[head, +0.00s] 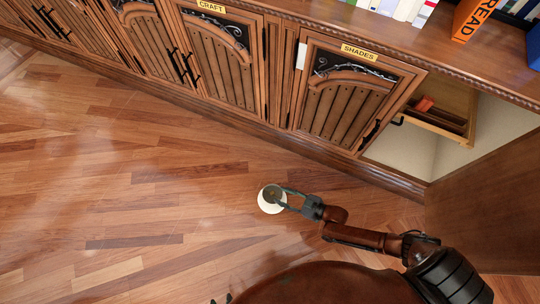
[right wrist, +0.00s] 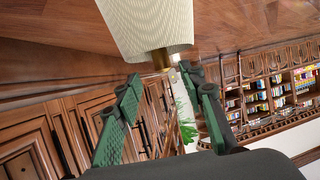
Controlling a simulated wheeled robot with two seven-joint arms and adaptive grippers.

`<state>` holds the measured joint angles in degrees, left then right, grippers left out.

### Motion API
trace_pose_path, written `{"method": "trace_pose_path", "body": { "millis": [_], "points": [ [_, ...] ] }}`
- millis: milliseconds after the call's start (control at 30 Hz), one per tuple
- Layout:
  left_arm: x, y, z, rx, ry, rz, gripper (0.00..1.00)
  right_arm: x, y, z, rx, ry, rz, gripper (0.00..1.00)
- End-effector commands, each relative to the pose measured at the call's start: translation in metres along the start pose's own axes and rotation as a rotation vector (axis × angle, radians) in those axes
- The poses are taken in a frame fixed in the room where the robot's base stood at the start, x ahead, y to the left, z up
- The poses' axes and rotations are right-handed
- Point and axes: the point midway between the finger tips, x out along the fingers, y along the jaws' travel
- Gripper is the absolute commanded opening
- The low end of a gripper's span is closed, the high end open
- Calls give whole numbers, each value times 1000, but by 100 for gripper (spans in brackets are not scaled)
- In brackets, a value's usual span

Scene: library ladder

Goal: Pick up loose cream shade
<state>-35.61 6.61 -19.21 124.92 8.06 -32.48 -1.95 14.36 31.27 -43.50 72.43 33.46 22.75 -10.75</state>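The cream shade (head: 268,207) is out over the wood floor in the middle of the head view. Its round top, with a brass fitting in the centre, faces the camera. In the right wrist view the ribbed shade (right wrist: 148,25) is cut off by the top edge, and its brass fitting (right wrist: 161,59) points towards my fingers. My right gripper (head: 280,196) is open at the shade; its spread fingers (right wrist: 160,78) have gaps on both sides of the fitting. Only small dark tips, possibly my left gripper (head: 228,298), show at the bottom edge of the head view.
A cabinet door labelled SHADES (head: 345,100) stands beside an open compartment holding a wooden drawer (head: 437,117). A brown panel (head: 490,215) juts out at the right. A CRAFT door (head: 218,65) is further left. The floor (head: 120,190) left of the shade is clear.

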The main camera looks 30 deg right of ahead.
Motion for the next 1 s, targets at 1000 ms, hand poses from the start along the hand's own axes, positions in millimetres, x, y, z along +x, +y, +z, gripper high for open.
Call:
{"method": "trace_pose_path", "body": {
  "millis": [1000],
  "points": [
    [26,-18,24,64,157,-5,40,57,-4,-4,-1,-2,1,29]
  ]
}}
